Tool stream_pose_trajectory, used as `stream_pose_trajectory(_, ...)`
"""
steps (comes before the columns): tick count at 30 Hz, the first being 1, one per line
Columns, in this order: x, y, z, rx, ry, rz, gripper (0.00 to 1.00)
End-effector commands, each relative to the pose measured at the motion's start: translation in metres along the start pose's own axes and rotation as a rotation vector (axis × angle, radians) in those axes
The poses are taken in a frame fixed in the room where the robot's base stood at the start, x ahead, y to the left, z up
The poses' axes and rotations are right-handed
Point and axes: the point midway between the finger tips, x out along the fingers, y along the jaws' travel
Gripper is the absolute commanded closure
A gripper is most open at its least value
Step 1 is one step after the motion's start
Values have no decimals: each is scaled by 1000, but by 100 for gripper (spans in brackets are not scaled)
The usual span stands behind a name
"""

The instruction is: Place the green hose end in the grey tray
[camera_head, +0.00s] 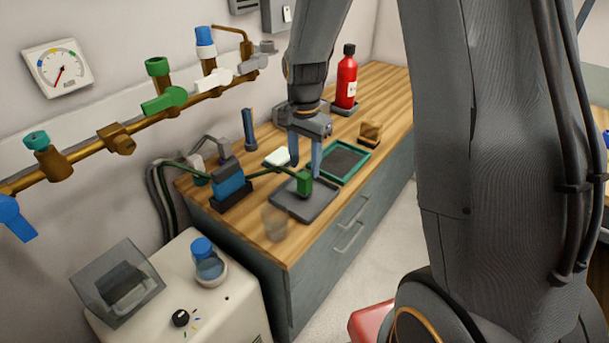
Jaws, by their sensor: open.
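The green hose end (305,187) is a small green block at the tip of a thin green hose. It stands at the dark grey tray (312,206), over its surface; I cannot tell if it touches the bottom. The hose (268,171) runs left to a blue and black device (230,186). My gripper (305,165) points down just above the hose end, with its two fingers apart. The right finger's tip is close to the green block, and this view does not show whether they touch.
A teal-rimmed tray (325,179) lies right behind the grey tray. A clear beaker (274,223) stands near the front edge. A white block (277,157), a blue upright piece (249,129), a wooden block (370,132) and a red bottle (346,80) stand farther back.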

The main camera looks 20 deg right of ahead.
Motion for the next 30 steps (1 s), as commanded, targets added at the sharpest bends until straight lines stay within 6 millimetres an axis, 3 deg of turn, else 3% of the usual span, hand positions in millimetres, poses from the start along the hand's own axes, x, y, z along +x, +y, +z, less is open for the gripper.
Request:
stream_pose_trajectory(9, -53, -1, -1, 0, 2, -3, 56)
stream_pose_trajectory(16, -65, 8, 5, -49, 2, -3, 56)
stream_pose_trajectory(20, -59, 40, 27, -244, 11, -12, 56)
stream_pose_trajectory(27, -40, 115, 78, -718, 46, -30, 56)
stream_pose_trajectory(30, -34, 136, 92, -852, 57, -33, 56)
